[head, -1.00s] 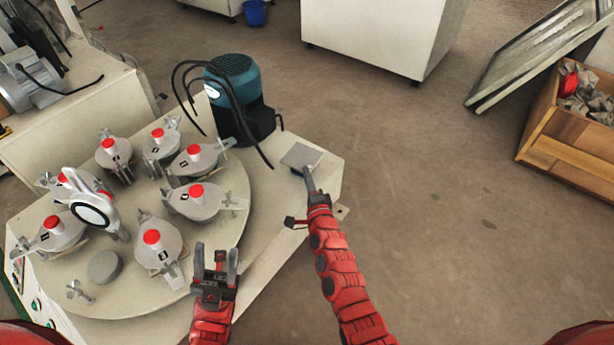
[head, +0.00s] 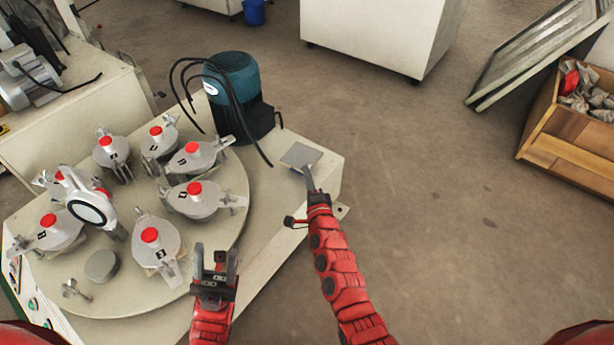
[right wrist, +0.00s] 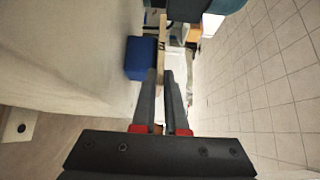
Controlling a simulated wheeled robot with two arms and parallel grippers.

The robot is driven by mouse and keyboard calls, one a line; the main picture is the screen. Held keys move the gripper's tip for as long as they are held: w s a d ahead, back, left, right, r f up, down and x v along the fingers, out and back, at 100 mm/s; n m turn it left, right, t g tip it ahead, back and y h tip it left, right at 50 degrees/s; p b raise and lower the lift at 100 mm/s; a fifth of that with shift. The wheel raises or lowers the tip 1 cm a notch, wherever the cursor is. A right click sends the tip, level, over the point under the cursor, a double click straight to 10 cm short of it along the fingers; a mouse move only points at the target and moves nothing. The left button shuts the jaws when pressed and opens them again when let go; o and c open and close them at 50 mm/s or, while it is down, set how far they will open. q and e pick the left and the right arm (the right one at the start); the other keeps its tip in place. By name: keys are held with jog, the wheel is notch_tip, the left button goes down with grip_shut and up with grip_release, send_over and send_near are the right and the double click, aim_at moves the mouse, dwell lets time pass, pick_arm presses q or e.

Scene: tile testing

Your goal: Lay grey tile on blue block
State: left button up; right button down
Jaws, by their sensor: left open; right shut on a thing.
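The grey tile (head: 298,156) is at the right corner of the machine table, flat side up. My right gripper (head: 309,180) is shut on its near edge. In the right wrist view the tile shows edge-on as a thin strip (right wrist: 162,45) beyond the fingers (right wrist: 168,78). The blue block (right wrist: 141,58) is right beside that strip, on the table side. The tile looks very close to the block's face; I cannot tell whether they touch. In the head view the block is hidden under the tile. My left gripper (head: 216,263) is open and empty near the table's front edge.
A round plate (head: 235,215) with several red-knobbed grey holders fills the table's left part. A teal motor (head: 232,85) with black cables stands behind, left of the tile. A wooden crate (head: 565,130) is far right. Open floor lies right of the table.

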jog(key=c, duration=0.6)
grip_release()
jog(key=shift+s, duration=0.1)
